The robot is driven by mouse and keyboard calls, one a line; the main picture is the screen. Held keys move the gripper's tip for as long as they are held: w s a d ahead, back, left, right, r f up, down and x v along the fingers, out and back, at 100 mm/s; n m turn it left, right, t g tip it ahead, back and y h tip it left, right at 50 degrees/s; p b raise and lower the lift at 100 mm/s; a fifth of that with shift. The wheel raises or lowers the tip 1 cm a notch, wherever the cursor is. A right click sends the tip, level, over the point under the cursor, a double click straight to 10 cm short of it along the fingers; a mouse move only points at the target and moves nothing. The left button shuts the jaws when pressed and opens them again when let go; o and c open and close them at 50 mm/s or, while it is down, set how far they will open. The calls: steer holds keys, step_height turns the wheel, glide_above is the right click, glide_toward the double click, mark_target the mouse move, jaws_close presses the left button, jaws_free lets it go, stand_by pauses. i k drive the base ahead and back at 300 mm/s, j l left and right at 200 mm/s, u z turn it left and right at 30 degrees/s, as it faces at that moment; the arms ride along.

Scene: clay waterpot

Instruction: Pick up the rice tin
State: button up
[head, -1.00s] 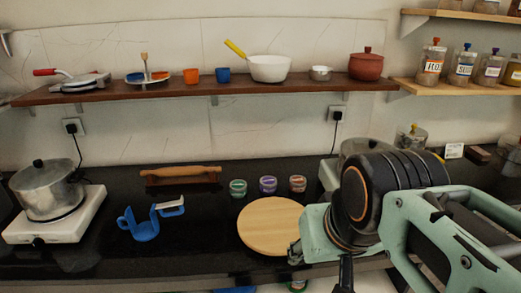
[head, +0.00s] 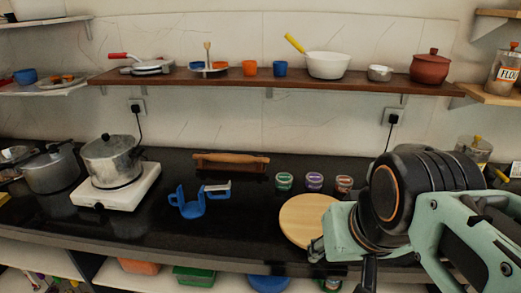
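No tin in view has a label that I can read as rice. Three small tins stand in a row on the dark counter behind the round wooden board: one with a green lid (head: 284,181), one with a purple lid (head: 314,181) and one with a reddish lid (head: 344,183). A labelled flour jar (head: 503,73) stands on the right wall shelf. My arm fills the lower right of the head view. Part of my gripper (head: 367,272) shows at the bottom edge; its fingertips cannot be made out. It is apart from the tins, in front of the board.
The round board (head: 307,220) lies on the counter (head: 245,215) beside my arm. A blue holder (head: 188,203), a rolling pin (head: 231,158) and a pot (head: 112,160) on a white stove (head: 115,190) are farther left. Open shelves with bins (head: 195,275) lie below.

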mark_target(344, 184)
steer(key=z, duration=0.5)
steer(key=u, duration=1.35)
steer(key=z, duration=1.35)
steer(key=i+l+u, duration=0.35)
steer(key=i+l, duration=0.1)
steer(key=i, duration=0.05)
